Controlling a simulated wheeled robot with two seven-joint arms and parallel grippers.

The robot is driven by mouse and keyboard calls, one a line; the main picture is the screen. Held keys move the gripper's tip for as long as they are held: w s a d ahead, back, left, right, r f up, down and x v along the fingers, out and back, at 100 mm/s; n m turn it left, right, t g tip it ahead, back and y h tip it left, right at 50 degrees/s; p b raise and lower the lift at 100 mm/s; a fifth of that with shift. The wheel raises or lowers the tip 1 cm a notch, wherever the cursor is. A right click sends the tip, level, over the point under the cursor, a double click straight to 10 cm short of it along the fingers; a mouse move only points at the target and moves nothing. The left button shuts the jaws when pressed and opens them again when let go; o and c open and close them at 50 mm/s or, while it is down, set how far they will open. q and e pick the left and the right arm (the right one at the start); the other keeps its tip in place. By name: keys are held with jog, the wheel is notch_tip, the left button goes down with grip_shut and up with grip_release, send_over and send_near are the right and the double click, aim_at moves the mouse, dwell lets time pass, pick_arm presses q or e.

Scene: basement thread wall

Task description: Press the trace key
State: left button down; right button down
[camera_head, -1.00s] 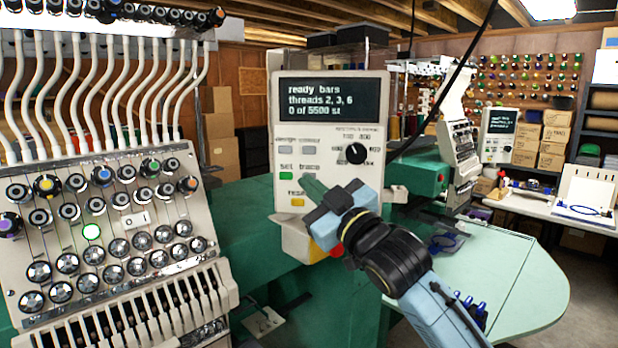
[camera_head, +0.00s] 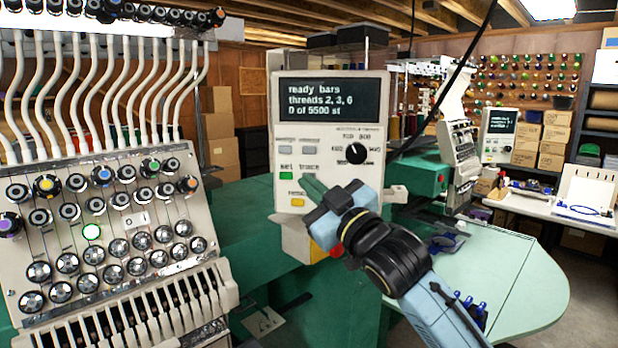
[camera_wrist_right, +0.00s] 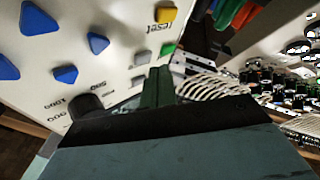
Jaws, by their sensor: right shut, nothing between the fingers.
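The control panel (camera_head: 330,120) is a pale upright box. Its dark screen (camera_head: 330,100) reads "ready bars, threads 2, 3, 6, 0 of 5500 st". The trace label shows in the head view, but the trace key below it is hidden behind my fingertips. My right gripper (camera_head: 308,181) is shut and empty, its green fingers pointing at that spot. In the right wrist view the shut fingers (camera_wrist_right: 160,76) reach close to the panel face among the keys. I cannot tell whether they touch the trace key. My left gripper is not in view.
A green set key (camera_head: 286,176) is left of the fingertips, and a yellow reset key (camera_head: 297,202) is below. A black dial (camera_head: 356,153) is at the upper right. A multi-needle head (camera_head: 110,230) stands left, and a pale green table (camera_head: 520,280) lies right.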

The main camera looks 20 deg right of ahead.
jog(key=shift+w, duration=0.1)
jog(key=shift+w+d, duration=0.2)
jog(key=shift+w, duration=0.05)
jog(key=shift+w+d+p, duration=0.2)
jog(key=shift+w+p, duration=0.2)
jog(key=shift+w, duration=0.05)
dwell(0.9)
jog(key=shift+s, duration=0.1)
jog(key=shift+s+a, duration=0.4)
jog(key=shift+s, duration=0.3)
